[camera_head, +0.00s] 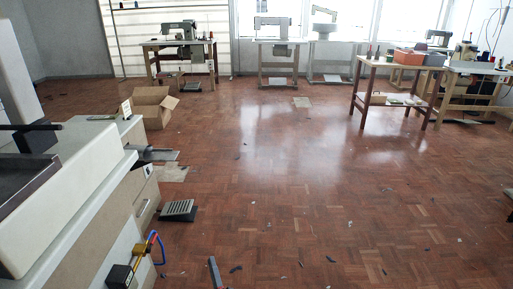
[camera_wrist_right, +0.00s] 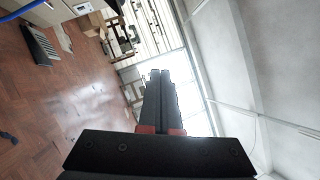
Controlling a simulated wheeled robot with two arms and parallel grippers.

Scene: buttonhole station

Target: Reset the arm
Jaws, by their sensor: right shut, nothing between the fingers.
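My right gripper (camera_wrist_right: 160,74) shows in the right wrist view with its two dark fingers together and nothing between them. It points out over the room, with the floor to the left and the bright windows and ceiling to the right. In the head view the tip of my right gripper (camera_head: 213,270) shows as a dark narrow bar at the bottom edge, over the wooden floor. It looks clear of other things. My left gripper is in neither view.
A white machine on a cabinet (camera_head: 90,180) stands close on the left. A foot pedal (camera_head: 178,210) and a cardboard box (camera_head: 155,106) lie on the floor beside it. A wooden table (camera_head: 375,98) stands at the right back. The middle floor (camera_head: 290,170) is open, with small scraps.

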